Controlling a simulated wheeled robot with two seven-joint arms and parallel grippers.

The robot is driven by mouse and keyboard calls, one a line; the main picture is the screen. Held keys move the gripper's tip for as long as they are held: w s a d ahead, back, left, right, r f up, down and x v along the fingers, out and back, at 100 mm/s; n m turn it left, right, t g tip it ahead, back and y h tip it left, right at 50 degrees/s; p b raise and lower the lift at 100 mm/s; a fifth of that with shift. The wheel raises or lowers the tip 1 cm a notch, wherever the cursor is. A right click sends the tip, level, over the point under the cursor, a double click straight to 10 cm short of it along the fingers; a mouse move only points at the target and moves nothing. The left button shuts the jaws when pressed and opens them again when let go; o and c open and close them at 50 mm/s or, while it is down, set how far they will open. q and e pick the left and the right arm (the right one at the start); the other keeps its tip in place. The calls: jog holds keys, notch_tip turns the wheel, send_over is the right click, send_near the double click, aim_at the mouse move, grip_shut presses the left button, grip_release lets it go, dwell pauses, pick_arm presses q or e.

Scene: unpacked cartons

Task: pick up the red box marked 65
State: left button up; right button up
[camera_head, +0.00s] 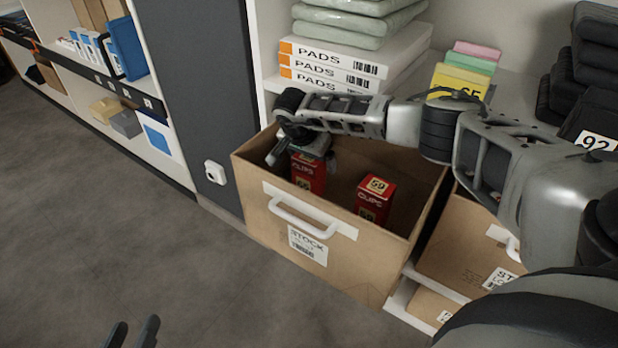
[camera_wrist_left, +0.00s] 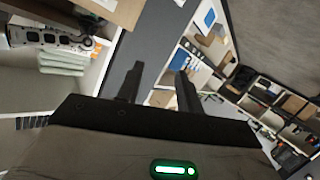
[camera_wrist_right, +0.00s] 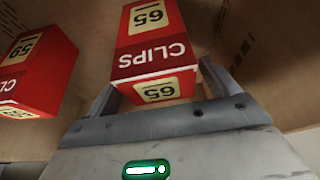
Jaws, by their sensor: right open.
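The red box marked 65 (camera_wrist_right: 152,42) stands in the cardboard carton (camera_head: 255,195), its labels upside down in the right wrist view. In the head view this red box (camera_head: 308,175) is partly hidden under my right gripper (camera_head: 295,155). My right gripper (camera_wrist_right: 155,95) is open, with a finger on either side of the box's near end; I cannot tell whether they touch it. My left gripper (camera_head: 133,335) is open and empty, low at the bottom left of the head view, away from the carton. It also shows in the left wrist view (camera_wrist_left: 158,85).
A second red box, marked 59 (camera_head: 375,198), stands in the same carton, apart from the first; it also shows in the right wrist view (camera_wrist_right: 35,65). The carton walls surround both. White PADS packs (camera_head: 335,68) lie on the shelf behind. The floor (camera_head: 100,220) at left is clear.

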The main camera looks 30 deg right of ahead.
jog(key=shift+r, duration=0.1)
jog(key=c, duration=1.2)
